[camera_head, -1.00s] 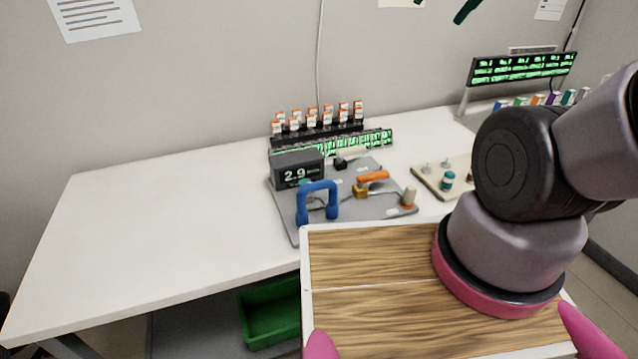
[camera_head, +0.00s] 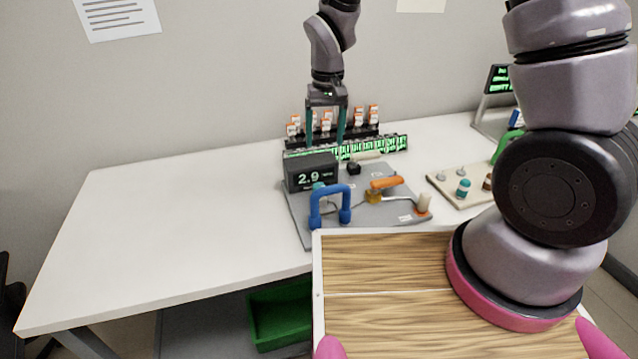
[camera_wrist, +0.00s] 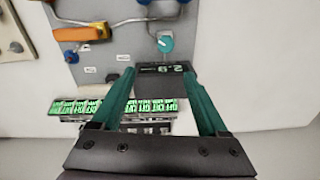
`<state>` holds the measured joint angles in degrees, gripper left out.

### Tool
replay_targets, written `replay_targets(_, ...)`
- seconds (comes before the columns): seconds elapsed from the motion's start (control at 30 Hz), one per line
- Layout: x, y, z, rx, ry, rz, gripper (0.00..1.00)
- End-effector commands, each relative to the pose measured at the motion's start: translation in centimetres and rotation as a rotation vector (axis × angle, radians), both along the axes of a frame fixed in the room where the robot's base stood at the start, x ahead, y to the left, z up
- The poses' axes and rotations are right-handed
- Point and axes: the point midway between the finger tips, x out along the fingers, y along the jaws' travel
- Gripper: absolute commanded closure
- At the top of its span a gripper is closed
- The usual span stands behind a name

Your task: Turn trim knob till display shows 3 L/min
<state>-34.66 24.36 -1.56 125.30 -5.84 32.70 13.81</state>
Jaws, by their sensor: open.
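The dark display box (camera_head: 311,172) stands on a grey board (camera_head: 295,215) and reads 2.9; in the wrist view the display (camera_wrist: 165,68) appears upside down. A teal knob (camera_wrist: 166,43), which looks like the trim knob, sits on the board in front of the display. My gripper (camera_head: 326,143) is open and points down above and behind the display box. In the wrist view its teal fingers (camera_wrist: 158,75) spread around the display's sides, with nothing visibly held.
An orange-handled valve (camera_head: 386,183) and pipes lie right of the knob. Behind the display are a green-lit label strip (camera_head: 390,143) and orange-capped bottles (camera_head: 360,116). A beige board (camera_head: 450,190) with small knobs lies right. The white table's left side (camera_head: 170,220) is clear.

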Motion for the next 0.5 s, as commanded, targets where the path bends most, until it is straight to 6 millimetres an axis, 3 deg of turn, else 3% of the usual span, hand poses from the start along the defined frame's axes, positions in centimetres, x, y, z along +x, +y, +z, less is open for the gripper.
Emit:
replay_targets(0.03,-0.3,0.6,-1.3,-0.013,0.013,0.018,0.23)
replay_targets(0.13,-0.6,1.3,-2.7,-0.025,0.023,0.034,0.23)
replay_targets(0.37,-0.8,1.4,-5.1,-0.032,0.029,0.041,0.23)
replay_targets(0.5,-0.8,1.4,-7.8,-0.032,0.03,0.04,0.23)
